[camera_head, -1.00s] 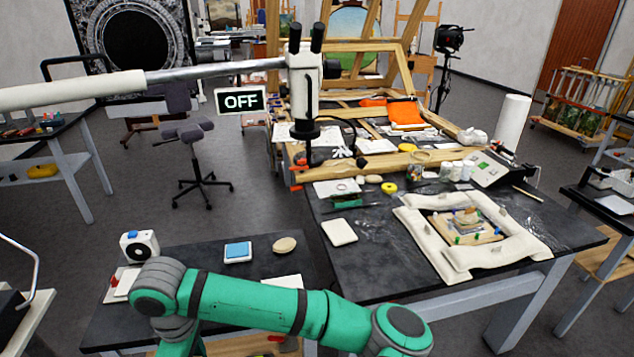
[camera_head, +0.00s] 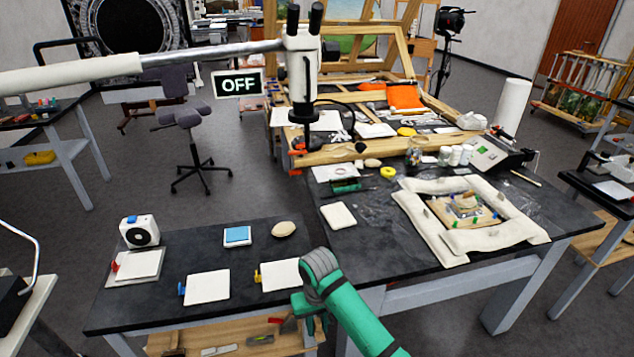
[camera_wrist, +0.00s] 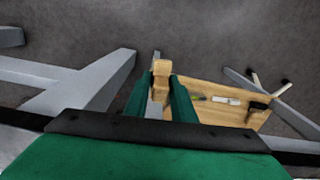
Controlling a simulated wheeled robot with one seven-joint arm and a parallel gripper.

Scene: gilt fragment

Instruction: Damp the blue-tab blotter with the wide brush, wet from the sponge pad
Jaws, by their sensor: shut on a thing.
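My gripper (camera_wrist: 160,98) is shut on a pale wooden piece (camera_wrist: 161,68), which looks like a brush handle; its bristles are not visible. In the head view my gripper (camera_head: 311,322) is low at the front right of the near table, close to the yellow-tab blotter (camera_head: 283,274). The blue-tab blotter (camera_head: 207,287) lies flat left of it, a white sheet with a blue tab on its left edge. A blue pad in a white tray (camera_head: 238,236), likely the sponge pad, lies behind the blotters.
A red-tab blotter (camera_head: 140,265) lies at left, before a white fan-like device (camera_head: 139,231). A beige oval (camera_head: 283,229) lies right of the blue pad. Tools lie on a low wooden shelf (camera_head: 185,342). The framed fragment (camera_head: 465,211) is on the right table.

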